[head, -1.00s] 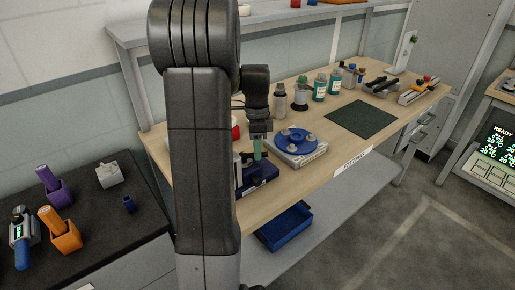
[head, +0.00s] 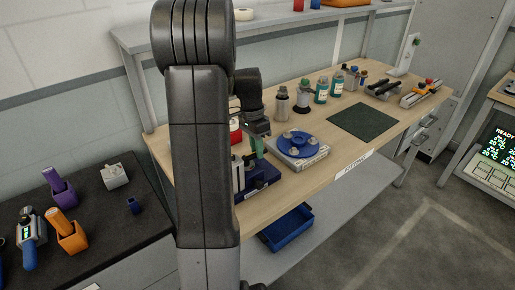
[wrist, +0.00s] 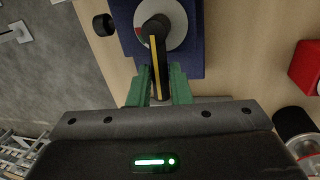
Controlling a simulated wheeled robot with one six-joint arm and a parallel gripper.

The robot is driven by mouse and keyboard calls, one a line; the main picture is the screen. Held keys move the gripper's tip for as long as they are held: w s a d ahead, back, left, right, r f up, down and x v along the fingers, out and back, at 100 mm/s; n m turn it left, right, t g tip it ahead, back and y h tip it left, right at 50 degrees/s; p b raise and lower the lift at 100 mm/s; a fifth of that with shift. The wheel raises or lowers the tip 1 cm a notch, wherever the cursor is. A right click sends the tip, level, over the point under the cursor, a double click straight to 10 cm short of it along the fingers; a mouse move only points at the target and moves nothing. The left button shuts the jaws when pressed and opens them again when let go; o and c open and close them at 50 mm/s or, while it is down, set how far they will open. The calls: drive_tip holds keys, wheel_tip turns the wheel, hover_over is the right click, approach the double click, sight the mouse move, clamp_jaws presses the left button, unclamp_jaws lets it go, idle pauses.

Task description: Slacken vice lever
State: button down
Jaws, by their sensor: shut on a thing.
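The vice is a dark blue block; its base shows in the head view (head: 265,174) near the bench's front edge, partly behind my arm. In the wrist view its blue body (wrist: 185,60) carries a pale round dial (wrist: 175,27) with red and green marks. The vice lever (wrist: 158,60), black with a yellow stripe, runs from the dial's centre down between my green fingers. My gripper (wrist: 160,82) is shut on the lever, with a finger on each side. In the head view my gripper (head: 256,148) is tilted over the vice, and the lever is hidden there.
A blue turntable fixture (head: 299,144) on a pale base stands right beside the vice. Bottles (head: 321,90) and a grey canister (head: 281,106) stand behind. A red object (wrist: 306,68) is at the right in the wrist view. The dark mat (head: 362,121) is clear.

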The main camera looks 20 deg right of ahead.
idle(0.3)
drive_tip(key=c, duration=1.3)
unclamp_jaws()
drive_tip(key=shift+c, duration=0.2)
wheel_tip(320, 180, up, 14)
drive_tip(key=w, duration=0.2)
drive_tip(key=shift+w+a+f, duration=0.2)
drive_tip(key=shift+w+a, duration=0.15)
drive_tip(key=s+f, duration=0.1)
drive_tip(key=f, duration=0.8)
drive_tip(key=s+f, duration=0.1)
drive_tip(key=f, duration=0.3)
drive_tip(key=shift+s+d+f, duration=0.25)
drive_tip(key=shift+s+d, duration=0.05)
drive_tip(key=shift+d, duration=0.05)
